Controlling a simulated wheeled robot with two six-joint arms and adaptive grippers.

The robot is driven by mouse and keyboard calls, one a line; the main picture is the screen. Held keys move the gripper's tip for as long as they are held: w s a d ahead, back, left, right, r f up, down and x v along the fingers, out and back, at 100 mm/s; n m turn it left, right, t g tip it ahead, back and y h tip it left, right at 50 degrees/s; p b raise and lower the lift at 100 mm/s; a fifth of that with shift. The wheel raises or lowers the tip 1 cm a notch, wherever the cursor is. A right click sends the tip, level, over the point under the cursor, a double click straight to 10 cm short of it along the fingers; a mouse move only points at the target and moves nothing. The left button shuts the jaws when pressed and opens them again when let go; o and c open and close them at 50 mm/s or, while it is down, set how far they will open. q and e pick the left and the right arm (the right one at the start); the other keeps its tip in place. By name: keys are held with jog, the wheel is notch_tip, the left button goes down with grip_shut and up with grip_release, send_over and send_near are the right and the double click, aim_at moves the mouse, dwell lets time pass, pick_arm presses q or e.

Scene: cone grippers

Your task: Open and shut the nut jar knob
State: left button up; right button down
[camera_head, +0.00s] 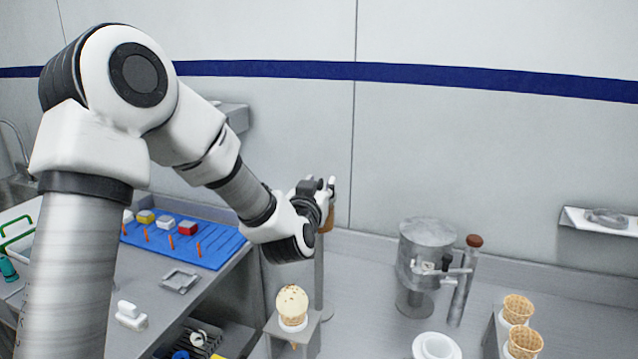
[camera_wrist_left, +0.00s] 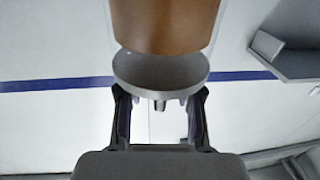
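The nut jar (camera_head: 327,219) is mostly hidden behind my left gripper (camera_head: 322,190) in the head view, with a brown strip of it showing on a grey stand. In the left wrist view the jar (camera_wrist_left: 166,22) is clear with brown contents, above a round grey base (camera_wrist_left: 160,72). A small knob (camera_wrist_left: 160,104) hangs under the base. My left gripper (camera_wrist_left: 160,95) is open, its two dark fingers apart on either side of the knob, with gaps showing beside it. My right gripper is in neither view.
A cone with a speckled scoop (camera_head: 292,303) stands in a holder below the jar. A metal dispenser (camera_head: 428,255), white bowls (camera_head: 436,347) and empty cones (camera_head: 517,308) are to the right. A blue tray (camera_head: 188,243) lies on the left counter.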

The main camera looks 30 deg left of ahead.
pick_arm(q)
jog(key=shift+s+d+r, duration=0.1)
jog(key=shift+s+r, duration=0.05)
jog(key=shift+s, duration=0.05)
grip_shut()
